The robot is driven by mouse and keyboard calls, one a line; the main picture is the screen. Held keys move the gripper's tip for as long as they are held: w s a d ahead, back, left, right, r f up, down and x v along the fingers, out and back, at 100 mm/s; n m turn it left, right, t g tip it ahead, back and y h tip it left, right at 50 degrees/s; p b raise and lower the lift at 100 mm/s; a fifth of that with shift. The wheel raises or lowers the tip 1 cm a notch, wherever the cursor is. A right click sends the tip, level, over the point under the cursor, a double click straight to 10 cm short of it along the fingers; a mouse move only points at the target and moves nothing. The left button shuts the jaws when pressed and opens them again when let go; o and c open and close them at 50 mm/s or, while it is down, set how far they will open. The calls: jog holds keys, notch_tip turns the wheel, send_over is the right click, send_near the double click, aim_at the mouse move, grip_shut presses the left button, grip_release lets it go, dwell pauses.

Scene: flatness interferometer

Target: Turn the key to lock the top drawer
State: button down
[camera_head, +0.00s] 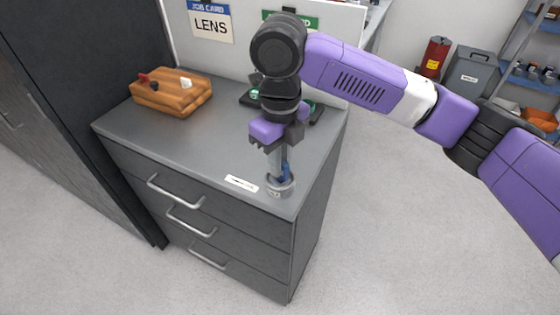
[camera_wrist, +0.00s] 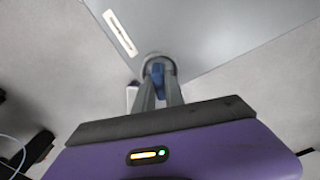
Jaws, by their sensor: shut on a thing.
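The key (camera_head: 287,171) has a blue head and stands upright in a round grey lock (camera_head: 280,188) on the cabinet top, near its front right corner. My gripper (camera_head: 283,172) points straight down over the lock and is shut on the key's blue head. In the wrist view the blue key (camera_wrist: 158,80) shows between the two finger ends, with the lock's ring (camera_wrist: 160,60) around it. The fingers hide part of the key, and I cannot read its turn angle. The top drawer (camera_head: 180,187) is closed, with a silver bar handle.
A white label strip (camera_head: 242,184) lies left of the lock. A wooden block (camera_head: 171,92) with small knobs stands at the back left of the cabinet top (camera_head: 190,140). A panel with a LENS card (camera_head: 211,24) stands behind. The middle of the top is clear.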

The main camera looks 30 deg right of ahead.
jog(key=shift+n, duration=1.2)
jog(key=shift+f+n+b, duration=0.1)
jog(key=shift+n+b, duration=0.4)
jog(key=shift+n, duration=0.7)
jog(key=c, duration=1.3)
grip_release()
jog(key=shift+c, duration=0.2)
jog(key=shift+r, duration=4)
